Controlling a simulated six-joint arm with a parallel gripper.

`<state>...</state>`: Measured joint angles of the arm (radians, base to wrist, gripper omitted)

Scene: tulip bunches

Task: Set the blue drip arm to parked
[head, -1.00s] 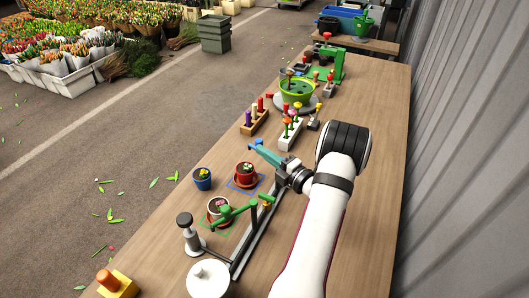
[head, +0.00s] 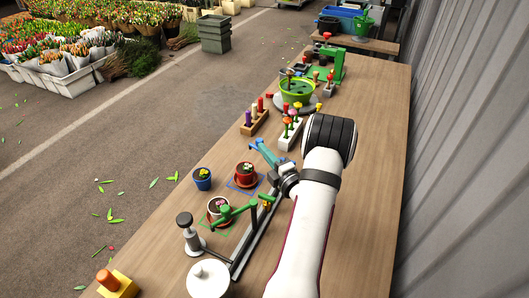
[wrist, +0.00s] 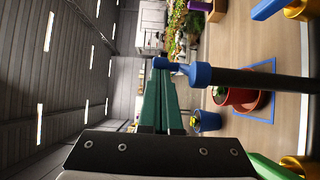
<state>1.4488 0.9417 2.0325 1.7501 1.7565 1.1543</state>
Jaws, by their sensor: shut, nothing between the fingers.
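The blue drip arm (head: 264,150) shows at mid-table in the head view, partly overlapped by my gripper. In the wrist view a blue cap with a narrow blue tip (wrist: 200,73) sits on a dark rod, right by my fingertips. I cannot tell from this whether they touch. My gripper (wrist: 160,64) has green-teal fingers close together, shut with nothing between them. A blue bar (wrist: 268,9) with a brass piece shows at the wrist view's top right. My gripper's body hides the arm's base in the head view.
A red pot (head: 245,170) stands in a blue outlined square, and a small blue pot (head: 202,179) is beside it. A green drip arm (head: 235,211) reaches over another pot nearer the front. The table's right side has clear room.

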